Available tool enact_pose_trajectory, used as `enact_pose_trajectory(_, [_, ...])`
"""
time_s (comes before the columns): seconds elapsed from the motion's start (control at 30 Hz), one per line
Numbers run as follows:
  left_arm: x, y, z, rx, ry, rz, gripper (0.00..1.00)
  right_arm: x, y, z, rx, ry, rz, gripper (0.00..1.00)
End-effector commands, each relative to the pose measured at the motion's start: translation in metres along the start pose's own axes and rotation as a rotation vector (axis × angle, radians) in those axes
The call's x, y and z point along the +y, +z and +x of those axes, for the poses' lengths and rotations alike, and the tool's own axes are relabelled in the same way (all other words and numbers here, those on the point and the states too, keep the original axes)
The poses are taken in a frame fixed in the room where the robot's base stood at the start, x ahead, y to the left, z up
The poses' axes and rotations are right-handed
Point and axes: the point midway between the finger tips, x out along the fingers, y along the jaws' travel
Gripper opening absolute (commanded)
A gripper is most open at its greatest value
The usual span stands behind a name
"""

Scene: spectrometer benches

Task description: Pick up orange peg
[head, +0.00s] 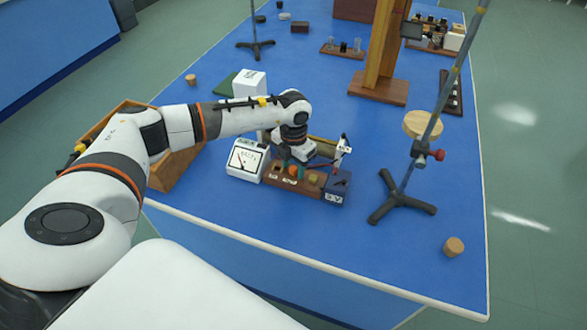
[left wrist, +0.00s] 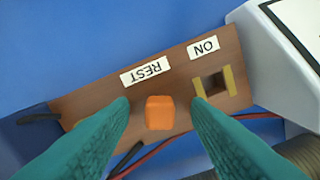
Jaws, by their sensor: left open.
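The orange peg (left wrist: 159,112) stands in the brown wooden board (left wrist: 88,92) beside the REST label, in the left wrist view. It also shows small in the head view (head: 293,171). My left gripper (left wrist: 160,104) is open, its two teal fingers pointing down at the board, one on each side of the peg with gaps between. An empty square socket (left wrist: 213,84) with yellowish side strips lies beside the ON label. In the head view my left gripper (head: 297,158) hangs over the board, and its fingertips are hard to make out. My right gripper is not in view.
A white meter (head: 247,160) stands left of the board, and a dark blue block (head: 337,188) at its right end. A black tripod stand (head: 402,205) is further right. Red and black wires run by the board. Blue tabletop in front is clear.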

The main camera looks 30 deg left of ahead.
Motion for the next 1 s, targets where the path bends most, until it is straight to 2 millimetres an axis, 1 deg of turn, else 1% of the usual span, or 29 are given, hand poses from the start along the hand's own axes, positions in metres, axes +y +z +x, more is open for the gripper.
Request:
enact_pose_trajectory(0.17, [0.000,0.000,0.000,0.000,0.000,0.000,0.44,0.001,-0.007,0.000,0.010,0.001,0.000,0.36])
enact_pose_trajectory(0.4, [0.000,0.000,0.000,0.000,0.000,0.000,0.04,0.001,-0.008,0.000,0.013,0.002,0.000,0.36])
enact_pose_trajectory(0.43, [0.000,0.000,0.000,0.000,0.000,0.000,0.00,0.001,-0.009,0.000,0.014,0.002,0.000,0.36])
enact_pose_trajectory(0.67, [0.000,0.000,-0.001,0.001,0.000,0.000,0.00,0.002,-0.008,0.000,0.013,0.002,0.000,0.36])
enact_pose_trajectory(0.77, [-0.001,-0.001,-0.006,0.002,-0.001,0.000,0.00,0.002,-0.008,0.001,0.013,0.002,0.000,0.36])
enact_pose_trajectory(0.87, [-0.001,-0.001,-0.019,0.005,0.000,0.000,0.00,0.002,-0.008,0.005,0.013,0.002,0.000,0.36])
enact_pose_trajectory(1.0, [-0.001,-0.001,-0.047,0.005,-0.001,0.001,0.00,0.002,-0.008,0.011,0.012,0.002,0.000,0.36])
